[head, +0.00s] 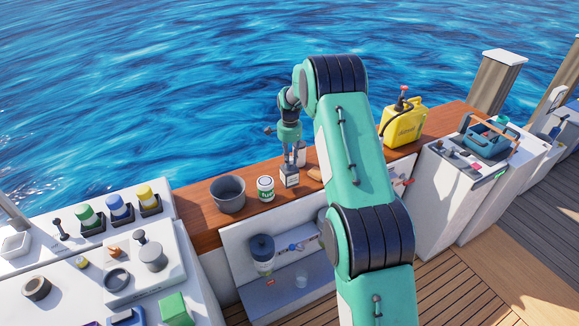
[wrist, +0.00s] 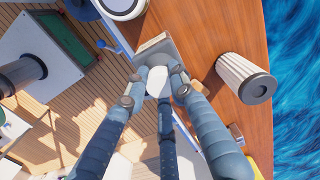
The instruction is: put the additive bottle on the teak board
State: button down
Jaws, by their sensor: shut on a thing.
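My gripper (head: 291,164) is pointing down, shut on a small grey-and-white bottle with a dark label, which I take to be the additive bottle (head: 289,178). In the wrist view my gripper's fingers (wrist: 158,78) close around its white top, and its grey shoulder (wrist: 156,48) shows beyond them. The bottle is upright, over or on the long brown wooden top, which I take to be the teak board (head: 202,216); this board also fills the right of the wrist view (wrist: 222,30). I cannot tell whether the bottle's base touches the wood.
A yellow jug (head: 403,124) stands farther right. Below is an open hatch with a dark-lidded container (head: 262,252). Water lies behind the board.

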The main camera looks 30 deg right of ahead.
jog(key=shift+f+b, duration=0.45)
jog(key=shift+f, duration=1.3)
jog(key=c, duration=1.5)
grip_release()
jog(key=shift+f, duration=0.1)
jog(key=shift+o, duration=0.2)
notch_tip(320, 180, up, 12)
jog(key=shift+r+p, duration=0.15)
jog(key=shift+p, duration=1)
